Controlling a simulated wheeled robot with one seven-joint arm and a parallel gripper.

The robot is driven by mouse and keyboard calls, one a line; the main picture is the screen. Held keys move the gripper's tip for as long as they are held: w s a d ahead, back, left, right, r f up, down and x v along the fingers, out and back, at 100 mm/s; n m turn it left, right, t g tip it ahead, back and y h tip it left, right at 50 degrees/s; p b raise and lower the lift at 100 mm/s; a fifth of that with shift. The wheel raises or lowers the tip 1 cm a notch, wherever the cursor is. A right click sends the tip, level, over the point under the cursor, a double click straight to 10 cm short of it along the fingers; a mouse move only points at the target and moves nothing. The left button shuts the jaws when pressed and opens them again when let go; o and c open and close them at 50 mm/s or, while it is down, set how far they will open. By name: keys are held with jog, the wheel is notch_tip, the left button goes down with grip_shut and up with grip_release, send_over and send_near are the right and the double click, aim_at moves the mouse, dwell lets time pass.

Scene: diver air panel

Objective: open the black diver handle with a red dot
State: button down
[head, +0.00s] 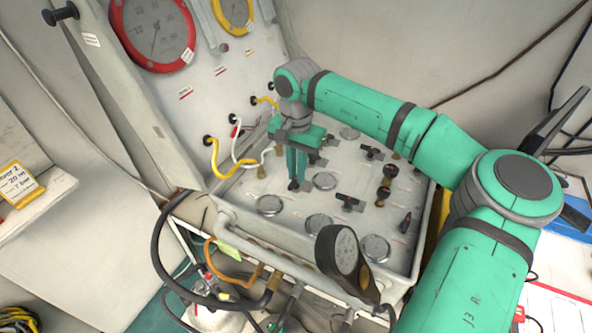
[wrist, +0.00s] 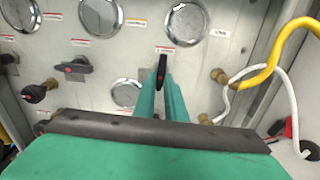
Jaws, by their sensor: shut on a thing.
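My gripper (head: 294,182) points down at the panel, its two green fingers close together. In the wrist view the fingertips (wrist: 164,92) are shut on a black handle (wrist: 161,70) with a small red mark. This handle stands upright in the wrist picture, seen narrow, and its lower part is hidden between the fingers. In the head view only a dark bit of it shows at the fingertips. Another black handle with a red dot (wrist: 72,67) lies crosswise in the wrist view, apart from my gripper.
The panel (head: 240,195) carries several round gauges, such as one near the front (head: 318,225), and other black handles (head: 350,202). A yellow hose (head: 225,167) and a white hose (head: 240,150) curve close to my gripper. A standing gauge (head: 345,250) rises at the front edge.

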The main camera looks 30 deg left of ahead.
jog(key=shift+a, duration=0.1)
jog(key=c, duration=1.8)
grip_release()
jog(key=shift+r, duration=0.1)
jog(key=shift+w+r, duration=0.15)
jog(key=shift+r, duration=5.15)
